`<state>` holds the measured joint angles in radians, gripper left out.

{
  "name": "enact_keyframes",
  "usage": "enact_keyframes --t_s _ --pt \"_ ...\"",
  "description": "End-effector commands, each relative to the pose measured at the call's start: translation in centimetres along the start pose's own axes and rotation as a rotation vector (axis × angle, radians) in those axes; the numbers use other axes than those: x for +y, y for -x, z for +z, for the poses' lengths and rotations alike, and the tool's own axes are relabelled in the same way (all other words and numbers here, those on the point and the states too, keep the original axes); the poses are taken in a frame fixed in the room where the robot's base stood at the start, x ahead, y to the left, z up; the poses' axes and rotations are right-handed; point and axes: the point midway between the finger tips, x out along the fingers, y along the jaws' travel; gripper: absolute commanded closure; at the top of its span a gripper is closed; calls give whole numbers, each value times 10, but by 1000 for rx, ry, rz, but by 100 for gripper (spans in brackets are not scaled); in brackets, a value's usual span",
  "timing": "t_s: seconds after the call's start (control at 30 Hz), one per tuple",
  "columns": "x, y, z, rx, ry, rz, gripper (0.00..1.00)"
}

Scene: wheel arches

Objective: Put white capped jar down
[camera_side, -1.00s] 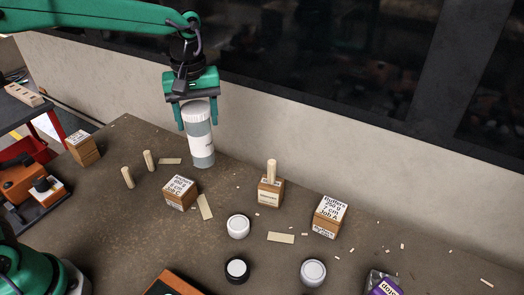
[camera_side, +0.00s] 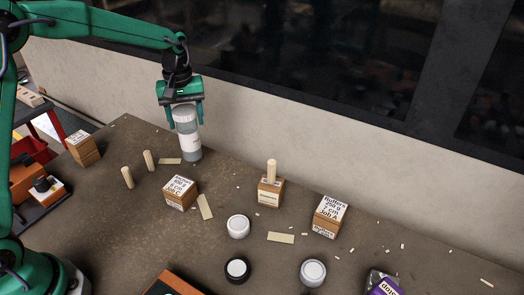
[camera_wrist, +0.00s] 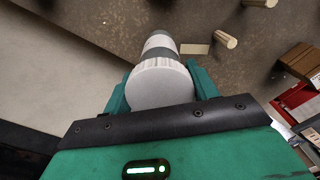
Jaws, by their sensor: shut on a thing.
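The white capped jar (camera_side: 190,143) is a tall grey cylinder with a white label band, near the back edge of the table in the side view. My gripper (camera_side: 186,118) is shut on its upper part from above, with one green finger on each side. The jar is close to upright, with a slight tilt in the picture. Its base is at or just above the tabletop; I cannot tell if it touches. In the wrist view the white ribbed cap (camera_wrist: 160,84) shows between the fingers of my gripper (camera_wrist: 160,90).
A labelled block (camera_side: 181,192) stands in front. Another block with a peg (camera_side: 271,188) is to the right. A pale wall (camera_side: 300,150) rises behind.

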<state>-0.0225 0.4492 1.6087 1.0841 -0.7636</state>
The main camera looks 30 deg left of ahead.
Motion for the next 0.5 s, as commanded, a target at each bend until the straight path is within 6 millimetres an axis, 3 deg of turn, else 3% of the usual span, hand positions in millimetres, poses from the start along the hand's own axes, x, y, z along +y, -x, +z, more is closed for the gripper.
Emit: enact_keyframes --t_s 0.3,0.5 --pt "-1 -4 -5 1 -1 1 68" --pt "-2 -23 -4 -2 -1 -1 68"
